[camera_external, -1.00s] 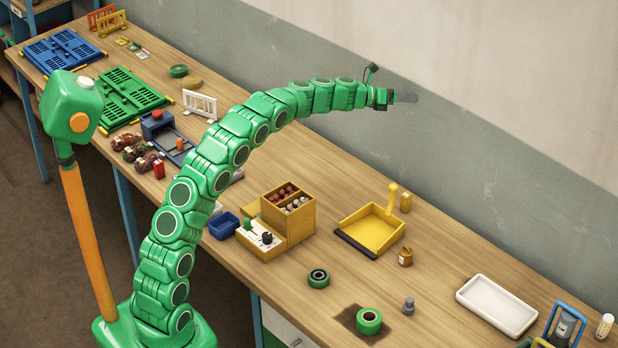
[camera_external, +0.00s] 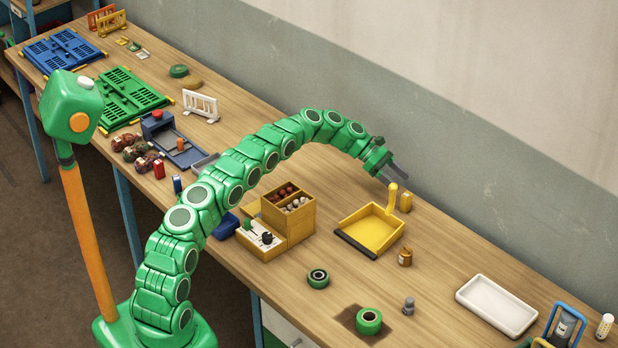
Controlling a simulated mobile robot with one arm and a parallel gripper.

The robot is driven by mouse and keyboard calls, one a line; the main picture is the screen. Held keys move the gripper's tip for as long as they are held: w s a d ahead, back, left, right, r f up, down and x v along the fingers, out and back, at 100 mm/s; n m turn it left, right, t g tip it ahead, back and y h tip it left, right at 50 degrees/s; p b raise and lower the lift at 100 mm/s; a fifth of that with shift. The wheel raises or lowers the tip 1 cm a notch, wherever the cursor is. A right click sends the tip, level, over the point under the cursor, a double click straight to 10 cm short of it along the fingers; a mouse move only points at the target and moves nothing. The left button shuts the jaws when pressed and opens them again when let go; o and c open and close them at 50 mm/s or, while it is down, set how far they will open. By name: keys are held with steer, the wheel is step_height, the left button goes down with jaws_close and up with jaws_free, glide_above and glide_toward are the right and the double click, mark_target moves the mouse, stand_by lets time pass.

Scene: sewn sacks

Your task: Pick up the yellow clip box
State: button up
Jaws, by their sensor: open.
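The small upright yellow box (camera_external: 406,202), which looks like the clip box, stands on the wooden bench (camera_external: 455,255) near its back edge. It is just right of the upright handle of a yellow dustpan (camera_external: 371,232). My gripper (camera_external: 396,180) is open and empty. Its grey fingers point down and to the right, above and left of the yellow box in the picture, near the top of the dustpan handle. The fingers look apart from the box, but the exact height and depth gap cannot be told from this one view.
An amber jar (camera_external: 405,257) stands in front of the yellow box. A wooden compartment box (camera_external: 289,212) is to the left, and a white tray (camera_external: 497,306) to the right. Green rolls (camera_external: 368,321) lie nearer the front. The wall (camera_external: 500,180) rises close behind.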

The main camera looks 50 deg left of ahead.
mark_target(410, 199)
steer(key=shift+s+f+m+g, duration=0.3)
steer(key=shift+s+f+m, duration=0.1)
steer(key=shift+f, duration=0.4)
steer(key=shift+d+f, duration=0.15)
steer(key=shift+s+x, duration=0.2)
steer(key=shift+x, duration=3.4)
steer(key=shift+d, duration=0.15)
